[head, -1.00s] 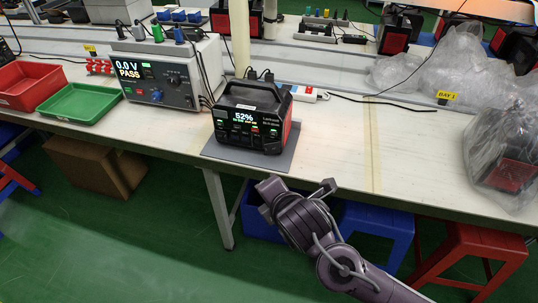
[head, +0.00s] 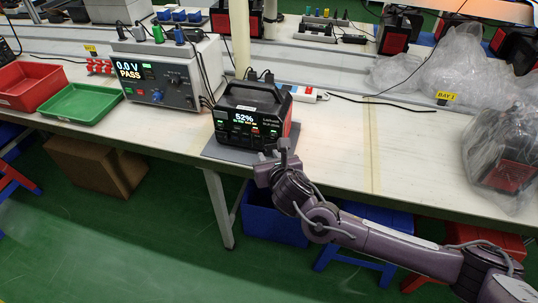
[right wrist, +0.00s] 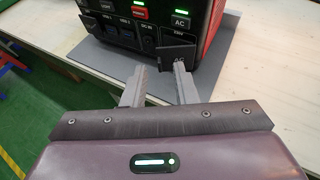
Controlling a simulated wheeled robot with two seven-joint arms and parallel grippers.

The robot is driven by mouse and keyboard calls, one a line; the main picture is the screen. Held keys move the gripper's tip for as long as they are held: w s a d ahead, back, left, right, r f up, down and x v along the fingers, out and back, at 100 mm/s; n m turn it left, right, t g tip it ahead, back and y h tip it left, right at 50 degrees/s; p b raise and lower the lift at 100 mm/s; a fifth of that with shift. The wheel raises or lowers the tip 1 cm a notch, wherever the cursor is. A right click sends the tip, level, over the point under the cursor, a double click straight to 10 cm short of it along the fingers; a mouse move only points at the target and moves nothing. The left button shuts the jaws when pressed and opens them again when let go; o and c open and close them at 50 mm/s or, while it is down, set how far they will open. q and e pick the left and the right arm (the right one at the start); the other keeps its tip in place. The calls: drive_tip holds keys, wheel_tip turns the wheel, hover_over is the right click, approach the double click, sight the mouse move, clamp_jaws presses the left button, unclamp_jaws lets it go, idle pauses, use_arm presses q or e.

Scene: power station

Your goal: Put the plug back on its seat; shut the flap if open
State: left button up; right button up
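The black power station (head: 252,117) stands on a grey mat (head: 225,153) and its display reads 52%. In the right wrist view its front (right wrist: 140,25) shows sockets and a lit AC button. A dark flap (right wrist: 177,53) under that button sits askew and looks open. My right gripper (right wrist: 161,70) is open and empty, with its right fingertip close to the flap; I cannot tell if they touch. In the head view my right gripper (head: 272,158) is at the station's front right. Black plugs (head: 268,76) show behind the station; I cannot tell which plug the task means. My left gripper is out of view.
A grey tester (head: 172,80) reading PASS stands left of the station, with coloured plugs on top. Green (head: 80,104) and red (head: 28,86) trays lie further left. A white power strip (head: 308,95) is behind. A plastic-wrapped unit (head: 505,160) stands at the right; the bench between is clear.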

drive_tip(key=shift+w+a+f, duration=0.1)
drive_tip(key=shift+w+f, duration=0.1)
drive_tip(key=shift+w, duration=0.2)
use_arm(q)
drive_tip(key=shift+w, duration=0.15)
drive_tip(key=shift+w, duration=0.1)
use_arm(e)
drive_tip(key=shift+c, duration=0.4)
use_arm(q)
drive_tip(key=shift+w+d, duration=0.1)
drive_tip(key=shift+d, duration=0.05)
use_arm(e)
clamp_jaws()
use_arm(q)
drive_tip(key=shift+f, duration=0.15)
use_arm(e)
drive_tip(key=shift+w+a, duration=0.1)
